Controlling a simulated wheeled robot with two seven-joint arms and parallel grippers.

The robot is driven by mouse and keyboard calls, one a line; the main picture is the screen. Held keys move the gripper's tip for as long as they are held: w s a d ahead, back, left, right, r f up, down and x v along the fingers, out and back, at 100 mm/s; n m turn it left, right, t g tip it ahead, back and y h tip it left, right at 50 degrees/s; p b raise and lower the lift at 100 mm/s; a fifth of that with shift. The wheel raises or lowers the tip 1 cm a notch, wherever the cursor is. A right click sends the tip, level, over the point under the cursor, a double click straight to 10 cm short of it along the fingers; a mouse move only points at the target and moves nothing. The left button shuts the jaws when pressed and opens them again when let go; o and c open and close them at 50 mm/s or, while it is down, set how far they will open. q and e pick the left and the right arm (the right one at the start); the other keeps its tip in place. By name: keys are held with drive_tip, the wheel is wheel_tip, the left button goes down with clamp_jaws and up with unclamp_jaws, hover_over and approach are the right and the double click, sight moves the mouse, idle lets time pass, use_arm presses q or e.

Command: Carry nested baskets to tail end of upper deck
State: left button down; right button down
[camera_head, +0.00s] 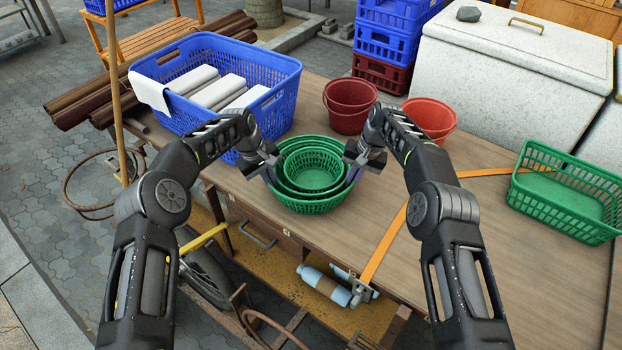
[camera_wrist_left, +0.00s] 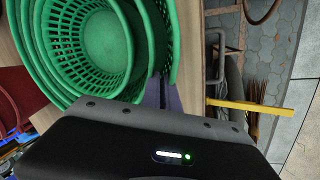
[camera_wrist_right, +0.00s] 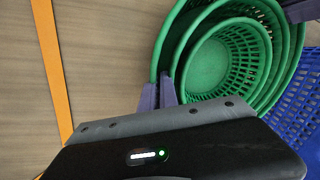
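The nested green round baskets (camera_head: 312,205) sit inside one another near the front edge of the wooden upper deck (camera_head: 480,255). I cannot tell whether their base touches the deck. My left gripper (camera_head: 271,178) is at their left side, and its purple fingers (camera_wrist_left: 163,92) are close together with the outer rim between them. My right gripper (camera_head: 352,174) is at the right side, and its fingers (camera_wrist_right: 158,92) close on the outer rim there. The baskets also show in the left wrist view (camera_wrist_left: 95,45) and the right wrist view (camera_wrist_right: 215,50). They look empty and about level.
A blue basket (camera_head: 265,115) with white rolls stands left behind. Red buckets (camera_head: 349,112) (camera_head: 432,115) stand behind. A green rectangular basket (camera_head: 567,198) is at right. An orange strap (camera_head: 385,245) crosses the deck. White chest (camera_head: 505,85) stands beyond. Bare deck lies right of the nested baskets.

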use_arm(q)
drive_tip(key=shift+r, duration=0.15)
use_arm(e)
drive_tip(key=shift+r, duration=0.15)
